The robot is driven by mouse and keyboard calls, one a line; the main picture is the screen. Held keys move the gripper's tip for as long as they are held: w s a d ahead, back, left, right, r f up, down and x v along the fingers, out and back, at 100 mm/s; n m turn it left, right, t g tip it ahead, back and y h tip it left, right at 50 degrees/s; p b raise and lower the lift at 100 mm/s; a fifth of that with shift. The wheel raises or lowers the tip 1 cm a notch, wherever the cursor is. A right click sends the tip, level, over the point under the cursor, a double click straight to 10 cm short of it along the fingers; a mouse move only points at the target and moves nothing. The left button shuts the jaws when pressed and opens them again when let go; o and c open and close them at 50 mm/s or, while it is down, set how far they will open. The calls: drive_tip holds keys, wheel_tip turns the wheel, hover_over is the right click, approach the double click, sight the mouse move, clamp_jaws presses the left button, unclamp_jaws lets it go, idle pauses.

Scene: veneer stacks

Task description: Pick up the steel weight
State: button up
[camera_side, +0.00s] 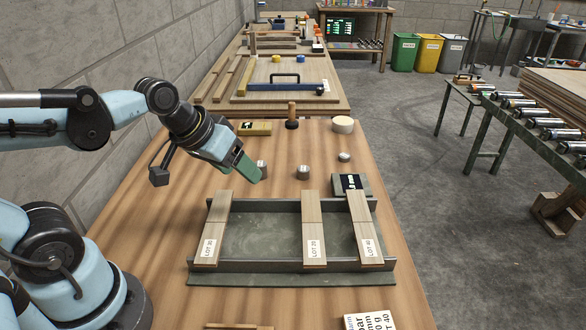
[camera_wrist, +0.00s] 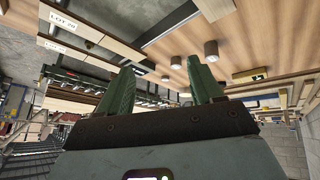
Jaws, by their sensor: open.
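Three grey metal cylinders stand upright on the wooden table behind the tray; I cannot tell which one is the steel weight. In the side view one cylinder (camera_side: 263,167) is close by my gripper and partly hidden by it, a wider one (camera_side: 303,172) stands right of it, and a small low one (camera_side: 344,157) is further right. The wrist view shows them too: the nearest (camera_wrist: 211,52), the middle one (camera_wrist: 176,62) and the small one (camera_wrist: 165,78). My gripper (camera_side: 252,172) has green fingers, tilted down above the table. In the wrist view its fingers (camera_wrist: 160,70) are apart with nothing held.
A grey tray (camera_side: 260,266) with labelled veneer strips (camera_side: 313,230) lies in front. A dark display box (camera_side: 352,184) sits at its back right. A yellow-black box (camera_side: 254,128), a wooden-handled stamp (camera_side: 292,115) and a pale round block (camera_side: 343,124) stand behind the cylinders.

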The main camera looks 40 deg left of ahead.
drive_tip(key=w+a+n+g+h, duration=0.1)
drive_tip(key=w+a+n+h, duration=0.15)
drive_tip(key=w+n, duration=0.35)
drive_tip(key=n+t+h, duration=0.3)
drive_tip(key=n+h, duration=0.4)
drive_tip(key=n, duration=0.9)
approach(258, 163)
drive_tip(key=shift+w+d+f, duration=0.15)
drive_tip(key=shift+d+f, duration=0.35)
drive_tip(key=shift+s+a+f+n+h, duration=0.25)
drive_tip(key=shift+a+f+n+h, duration=0.15)
drive_tip(key=shift+n, duration=0.1)
drive_tip(key=x, duration=0.6)
drive_tip(key=shift+w+d+f, duration=0.1)
drive_tip(key=shift+d, duration=0.05)
drive_tip(key=shift+w+r+x, duration=0.15)
drive_tip(key=shift+x, duration=1.25)
drive_tip(key=shift+w+r+x, duration=0.15)
drive_tip(key=shift+r+x, duration=0.05)
drive_tip(key=shift+x, duration=1.15)
drive_tip(key=c, duration=1.1)
clamp_jaws()
drive_tip(key=shift+r, duration=0.2)
